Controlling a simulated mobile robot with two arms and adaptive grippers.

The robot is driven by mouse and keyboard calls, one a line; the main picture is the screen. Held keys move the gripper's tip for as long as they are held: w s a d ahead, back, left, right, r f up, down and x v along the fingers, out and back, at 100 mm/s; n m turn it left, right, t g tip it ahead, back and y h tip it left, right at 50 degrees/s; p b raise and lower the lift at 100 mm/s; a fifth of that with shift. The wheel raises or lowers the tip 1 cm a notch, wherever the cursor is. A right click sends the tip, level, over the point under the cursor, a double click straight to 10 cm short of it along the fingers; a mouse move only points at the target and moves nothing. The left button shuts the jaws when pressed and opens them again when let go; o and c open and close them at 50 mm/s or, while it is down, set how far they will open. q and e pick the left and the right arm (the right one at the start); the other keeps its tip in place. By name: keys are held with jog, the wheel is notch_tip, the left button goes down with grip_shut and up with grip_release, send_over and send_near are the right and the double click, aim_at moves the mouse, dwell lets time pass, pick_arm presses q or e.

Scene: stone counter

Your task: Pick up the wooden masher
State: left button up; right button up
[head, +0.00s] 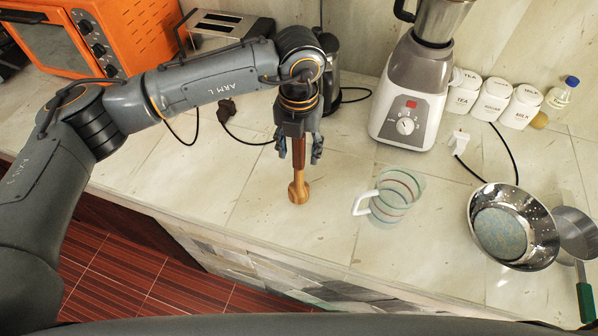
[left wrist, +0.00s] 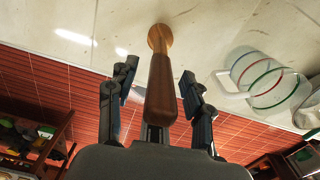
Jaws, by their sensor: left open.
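The wooden masher (head: 298,187) stands upright on the stone counter in the head view, with its round head on the counter and its darker handle pointing up. My left gripper (head: 299,158) is above it, pointing down, with its fingers on either side of the handle. In the left wrist view the masher (left wrist: 161,85) runs between the two open fingers of my left gripper (left wrist: 160,92), with a visible gap on each side. The top of the handle is partly hidden by the gripper in the head view. My right gripper is not in view.
A striped glass mug (head: 397,197) stands to the right of the masher. Further right are a metal colander (head: 545,232) and a green-handled pan (head: 584,290). A blender (head: 408,105) stands behind, and an orange oven (head: 85,35) at the back left. The counter's front edge is close.

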pick_arm(q)
jog(key=shift+f, duration=0.95)
grip_shut()
jog(key=shift+r, duration=0.1)
